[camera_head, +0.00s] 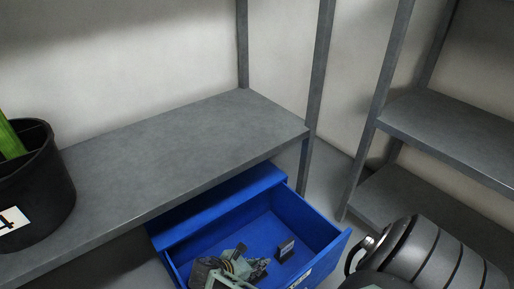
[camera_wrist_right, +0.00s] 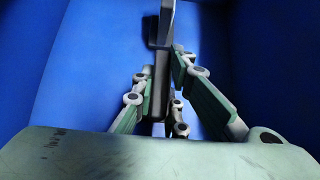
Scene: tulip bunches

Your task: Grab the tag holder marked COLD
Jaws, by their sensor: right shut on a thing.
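My right gripper (camera_head: 248,266) is low inside the open blue drawer (camera_head: 328,236). In the right wrist view, its fingers (camera_wrist_right: 163,88) are shut on a dark, narrow tag holder (camera_wrist_right: 161,62), seen nearly edge-on against the blue drawer. Its marking does not show there, so I cannot tell whether it reads COLD. In the head view, a small dark tag holder (camera_head: 286,249) with a light mark stands in the drawer, just right of the gripper; its lettering is too small to read. My left gripper is not in view.
A grey shelf (camera_head: 190,140) lies above and behind the drawer. A black bucket (camera_head: 50,190) with a green stem and a white label stands on it at the left. Another grey rack (camera_head: 440,125) stands at the right. The drawer's walls surround the gripper closely.

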